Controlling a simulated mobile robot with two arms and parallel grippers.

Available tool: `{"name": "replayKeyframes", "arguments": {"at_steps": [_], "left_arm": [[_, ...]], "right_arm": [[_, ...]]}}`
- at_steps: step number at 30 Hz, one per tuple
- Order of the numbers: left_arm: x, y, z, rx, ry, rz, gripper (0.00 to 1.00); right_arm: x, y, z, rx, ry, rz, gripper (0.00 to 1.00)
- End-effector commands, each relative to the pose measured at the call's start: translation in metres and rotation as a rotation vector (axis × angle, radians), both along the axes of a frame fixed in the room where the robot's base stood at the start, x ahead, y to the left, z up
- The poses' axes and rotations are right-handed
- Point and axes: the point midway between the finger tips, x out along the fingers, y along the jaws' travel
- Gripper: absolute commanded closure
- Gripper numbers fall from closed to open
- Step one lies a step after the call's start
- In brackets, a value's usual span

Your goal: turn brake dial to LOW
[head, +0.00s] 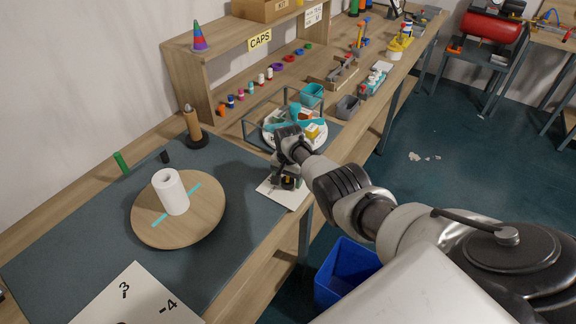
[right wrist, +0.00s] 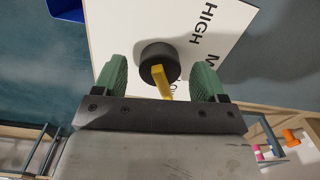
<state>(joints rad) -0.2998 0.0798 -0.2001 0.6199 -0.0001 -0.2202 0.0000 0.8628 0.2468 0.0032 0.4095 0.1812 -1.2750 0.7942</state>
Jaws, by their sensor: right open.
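The brake dial (right wrist: 158,62) is a round black knob with a yellow pointer (right wrist: 162,82), on a white card (right wrist: 120,25) in the right wrist view. The card reads HIGH, then an M and part of another word, mostly hidden by the pointer and gripper. The pointer aims down toward my gripper's palm. My right gripper (right wrist: 159,74) is open, its green fingers on either side of the knob, with visible gaps. In the head view my right gripper (head: 287,180) is over the card (head: 272,193) at the bench edge, hiding most of the dial. My left gripper is out of view.
A wooden turntable (head: 150,231) with a white roll (head: 171,191) stands on the grey mat to the left. A round tray (head: 318,139) with small items is just behind my right gripper. A blue bin (head: 343,272) is on the floor below the bench edge.

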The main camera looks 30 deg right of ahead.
Motion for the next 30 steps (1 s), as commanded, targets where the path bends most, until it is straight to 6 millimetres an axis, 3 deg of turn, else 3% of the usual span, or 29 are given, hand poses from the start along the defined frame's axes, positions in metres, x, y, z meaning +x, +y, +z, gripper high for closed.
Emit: {"name": "replayKeyframes", "arguments": {"at_steps": [2,7,15,21,30], "left_arm": [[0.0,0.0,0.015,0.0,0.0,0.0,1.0],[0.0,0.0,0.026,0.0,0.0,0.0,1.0],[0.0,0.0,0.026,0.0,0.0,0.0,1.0],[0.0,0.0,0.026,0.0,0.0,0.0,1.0],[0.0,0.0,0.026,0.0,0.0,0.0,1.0]], "right_arm": [[0.0,-0.001,0.02,-0.002,-0.003,0.0,0.28],[-0.001,-0.001,0.049,-0.001,-0.004,0.0,0.28],[-0.001,-0.001,0.085,-0.001,-0.004,-0.001,0.28],[-0.002,-0.001,0.097,0.0,-0.002,-0.001,0.28],[-0.002,-0.001,0.097,0.0,-0.001,-0.001,0.28]]}}
